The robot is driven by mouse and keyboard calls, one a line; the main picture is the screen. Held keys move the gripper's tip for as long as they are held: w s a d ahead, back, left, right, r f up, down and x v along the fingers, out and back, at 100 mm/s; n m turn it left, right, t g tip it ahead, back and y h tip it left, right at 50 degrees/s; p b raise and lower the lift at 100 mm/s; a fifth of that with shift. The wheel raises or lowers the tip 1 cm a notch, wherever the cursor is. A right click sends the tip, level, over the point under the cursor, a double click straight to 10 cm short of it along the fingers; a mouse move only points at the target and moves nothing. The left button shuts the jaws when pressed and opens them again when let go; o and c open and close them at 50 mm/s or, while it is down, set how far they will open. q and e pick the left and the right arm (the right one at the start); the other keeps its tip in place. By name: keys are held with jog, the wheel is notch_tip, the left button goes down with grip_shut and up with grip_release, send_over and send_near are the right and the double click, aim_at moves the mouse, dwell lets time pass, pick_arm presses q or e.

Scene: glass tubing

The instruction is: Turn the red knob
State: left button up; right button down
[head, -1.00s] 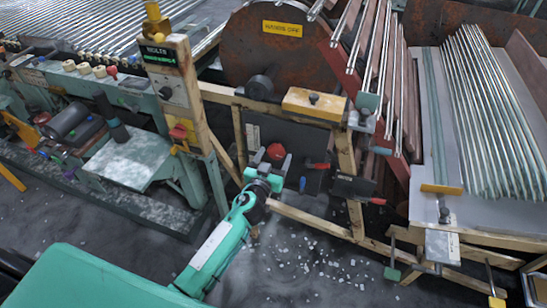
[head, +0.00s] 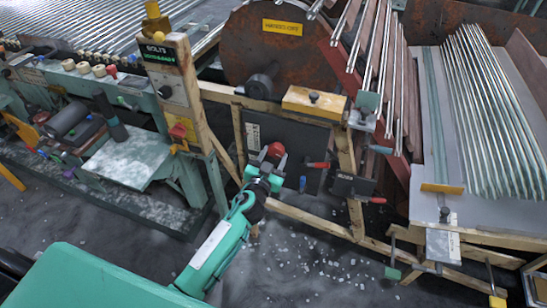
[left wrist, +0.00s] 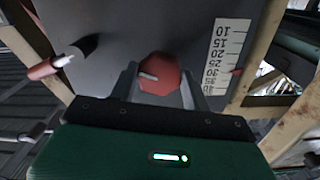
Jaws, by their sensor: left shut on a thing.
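The red knob (head: 275,150) sits on the dark panel (head: 300,150) under the orange-yellow block in the head view. In the left wrist view the knob (left wrist: 163,74) is a red many-sided disc with a pale pointer mark towards its left side. My left gripper (head: 264,171) reaches up to the knob from below. In the left wrist view its fingers (left wrist: 160,85) stand on both sides of the knob and are shut on it. The finger contact is partly hidden. My right gripper is not in view.
A white number scale (left wrist: 226,55) is beside the knob. A red-tipped lever (head: 318,165) sticks out to its right. A wooden frame (head: 345,150) surrounds the panel, and a large rusty disc (head: 240,60) stands above. Small bits litter the open floor (head: 300,260).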

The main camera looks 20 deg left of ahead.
pick_arm(q)
jog(key=shift+m, duration=1.8)
jog(key=m, duration=0.4)
jog(key=shift+m, duration=0.3)
jog(key=m, duration=0.2)
jog(key=shift+a+r+m, duration=0.1)
jog(key=shift+m, duration=0.3)
jog(key=m, duration=0.2)
jog(key=shift+m, duration=2.4)
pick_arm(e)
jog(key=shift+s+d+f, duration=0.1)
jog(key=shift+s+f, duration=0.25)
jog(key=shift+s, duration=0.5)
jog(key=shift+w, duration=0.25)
pick_arm(q)
jog(key=o, duration=1)
